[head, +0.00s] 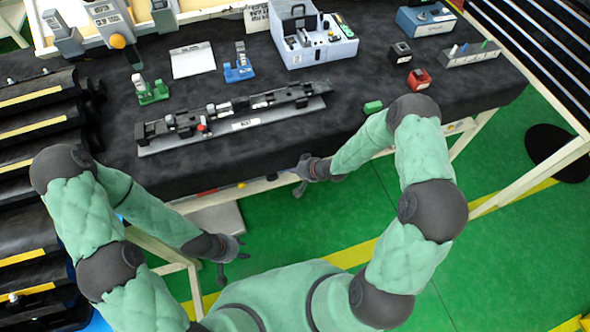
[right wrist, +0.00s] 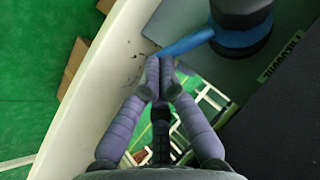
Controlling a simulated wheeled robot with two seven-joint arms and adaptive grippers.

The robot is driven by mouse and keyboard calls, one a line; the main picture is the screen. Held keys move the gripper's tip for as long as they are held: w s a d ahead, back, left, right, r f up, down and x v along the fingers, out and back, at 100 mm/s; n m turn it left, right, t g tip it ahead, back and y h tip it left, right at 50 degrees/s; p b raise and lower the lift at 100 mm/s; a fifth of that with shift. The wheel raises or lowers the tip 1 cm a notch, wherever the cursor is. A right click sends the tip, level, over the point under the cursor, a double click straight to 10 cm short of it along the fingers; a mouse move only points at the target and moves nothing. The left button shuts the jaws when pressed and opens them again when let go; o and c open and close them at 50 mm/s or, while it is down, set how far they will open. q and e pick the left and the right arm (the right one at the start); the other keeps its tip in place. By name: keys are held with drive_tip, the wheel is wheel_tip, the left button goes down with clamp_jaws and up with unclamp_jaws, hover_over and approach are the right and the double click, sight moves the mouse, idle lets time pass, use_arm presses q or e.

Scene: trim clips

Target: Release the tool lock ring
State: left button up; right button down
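I cannot pick out the tool lock ring for certain. The right wrist view shows a dark round part with a blue band (right wrist: 240,38) and a blue lever (right wrist: 187,42) reaching left from it. My right gripper (head: 298,175) is by the bench's front edge in the head view. In the right wrist view, two of its lilac fingers (right wrist: 160,68) lie close together near the lever's end; contact is unclear. In the head view its digits stand apart and hold nothing visible. My left gripper (head: 231,262) is open and empty, low in front of the bench.
Black racks (head: 35,130) stand left.

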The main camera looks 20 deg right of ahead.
sight(283, 181)
drive_tip(key=shift+f+y, duration=0.35)
drive_tip(key=shift+y, duration=0.05)
idle(0.4)
drive_tip(key=a+f+m+y+b, duration=0.1)
drive_tip(key=y+b, duration=0.1)
drive_tip(key=a+f+m+t+y+b, duration=0.1)
drive_tip(key=f+y+b, duration=0.1)
drive_tip(key=a+f+m+y+b, duration=0.1)
drive_tip(key=f+y+b, duration=0.1)
drive_tip(key=shift+s+a+f, duration=0.1)
drive_tip(key=shift+f, duration=0.1)
drive_tip(key=shift+a+f+m+t+y+b, duration=0.1)
drive_tip(key=shift+a+m+t+y+b, duration=0.2)
drive_tip(key=shift+t+y+b, duration=0.15)
drive_tip(key=shift+a+b, duration=0.3)
drive_tip(key=shift+b, duration=0.05)
drive_tip(key=shift+s, duration=0.1)
